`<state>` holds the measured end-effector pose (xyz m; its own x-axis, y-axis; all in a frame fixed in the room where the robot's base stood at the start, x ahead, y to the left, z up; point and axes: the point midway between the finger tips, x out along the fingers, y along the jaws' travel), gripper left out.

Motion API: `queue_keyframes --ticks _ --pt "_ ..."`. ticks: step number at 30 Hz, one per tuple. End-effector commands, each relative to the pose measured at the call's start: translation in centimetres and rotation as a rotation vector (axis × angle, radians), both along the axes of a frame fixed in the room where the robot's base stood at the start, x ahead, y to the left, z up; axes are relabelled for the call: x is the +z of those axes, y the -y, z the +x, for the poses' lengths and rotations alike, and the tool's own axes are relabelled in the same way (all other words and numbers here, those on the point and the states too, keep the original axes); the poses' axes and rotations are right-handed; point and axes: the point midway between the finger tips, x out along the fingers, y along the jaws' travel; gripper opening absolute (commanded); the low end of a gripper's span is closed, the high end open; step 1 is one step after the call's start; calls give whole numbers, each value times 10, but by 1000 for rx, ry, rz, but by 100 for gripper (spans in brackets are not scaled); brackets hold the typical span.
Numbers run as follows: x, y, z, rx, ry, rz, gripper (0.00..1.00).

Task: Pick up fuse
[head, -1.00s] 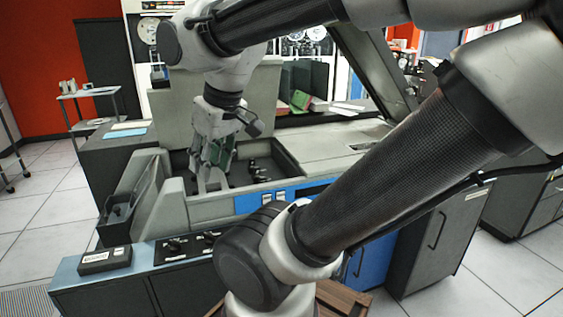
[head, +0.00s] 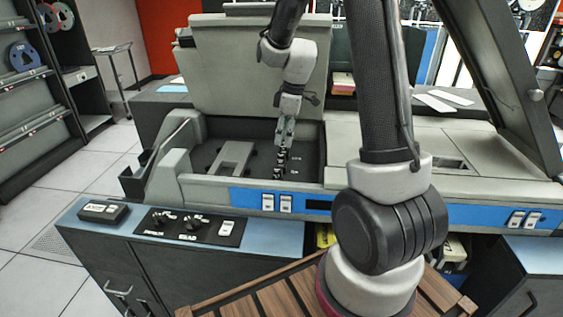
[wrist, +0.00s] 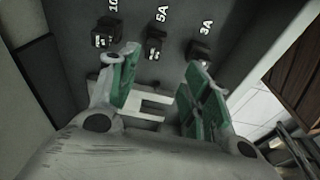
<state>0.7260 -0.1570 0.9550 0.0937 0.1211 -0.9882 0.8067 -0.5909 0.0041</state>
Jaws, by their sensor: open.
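Several small dark fuses (head: 280,160) stand in a row in the sunken bay of the grey machine in the head view. In the wrist view, three stand by the labels 10 (label cut off), 5A and 3A: one at the left (wrist: 106,36), the 5A one in the middle (wrist: 155,46), and the 3A one at the right (wrist: 199,52). My gripper (head: 286,136) is at the row in the head view. In the wrist view, my gripper (wrist: 158,88) is open, its green-padded fingers apart with no fuse between them. The 5A fuse lies beyond the gap, between the fingertip directions.
A pale H-shaped plate (head: 232,158) lies on the bay floor left of the fuses. The bay's grey walls surround the gripper. A raised dark lid (head: 500,75) stands at the right. A control panel (head: 190,225) with knobs is at the front left.

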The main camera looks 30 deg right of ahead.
Motion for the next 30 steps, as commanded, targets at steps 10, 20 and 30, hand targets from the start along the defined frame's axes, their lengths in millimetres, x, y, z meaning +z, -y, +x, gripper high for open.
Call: queue_keyframes --ticks 10,20,30 --pt "-45 -2 11 42 -8 1 48" --pt "-90 -5 19 40 -7 0 48" --pt "-92 -6 19 39 -6 0 35"
